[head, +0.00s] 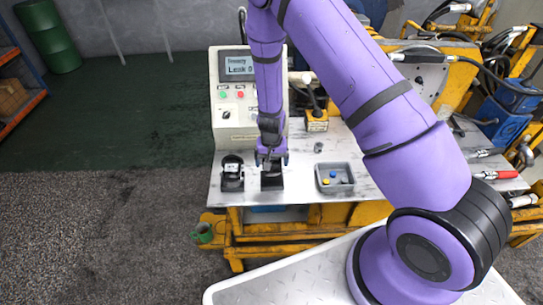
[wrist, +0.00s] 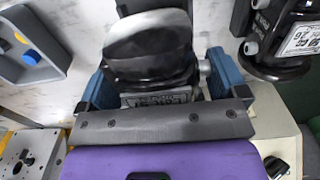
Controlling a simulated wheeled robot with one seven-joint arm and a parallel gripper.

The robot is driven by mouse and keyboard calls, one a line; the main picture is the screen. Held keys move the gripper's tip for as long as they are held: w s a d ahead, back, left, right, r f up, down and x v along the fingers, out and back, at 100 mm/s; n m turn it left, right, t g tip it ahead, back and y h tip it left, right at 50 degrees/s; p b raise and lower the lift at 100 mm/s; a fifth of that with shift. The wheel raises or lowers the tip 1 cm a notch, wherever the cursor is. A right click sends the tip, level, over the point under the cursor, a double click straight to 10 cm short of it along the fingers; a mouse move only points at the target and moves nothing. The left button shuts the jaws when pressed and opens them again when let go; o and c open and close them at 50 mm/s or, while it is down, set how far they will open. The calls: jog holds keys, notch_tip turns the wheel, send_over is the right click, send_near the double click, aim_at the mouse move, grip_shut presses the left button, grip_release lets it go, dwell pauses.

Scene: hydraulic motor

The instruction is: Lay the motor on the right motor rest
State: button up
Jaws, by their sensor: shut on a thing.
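My gripper (head: 271,160) points down over the bench, and its blue fingers also show in the wrist view (wrist: 160,82). It is shut on the motor (wrist: 150,48), a dark rounded body with a lettered plate between the fingers. In the head view, a black block (head: 271,182), apparently the right motor rest, is right below the gripper. The gripper hides most of the motor there, and I cannot tell whether motor and rest touch. A second black unit with a white label (head: 232,174) stands to the left and shows at the right in the wrist view (wrist: 290,40).
A grey tray (head: 321,183) with small blue and yellow pieces lies to the right. A small grey cylinder (head: 318,147) stands behind it. A control box with a screen (head: 236,112) stands at the back left. Hoses and yellow machinery crowd the right.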

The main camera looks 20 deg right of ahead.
jog(key=shift+f, duration=2.35)
jog(key=shift+f, duration=0.15)
jog(key=o, duration=1.2)
jog(key=shift+o, duration=0.2)
jog(key=shift+r, duration=4)
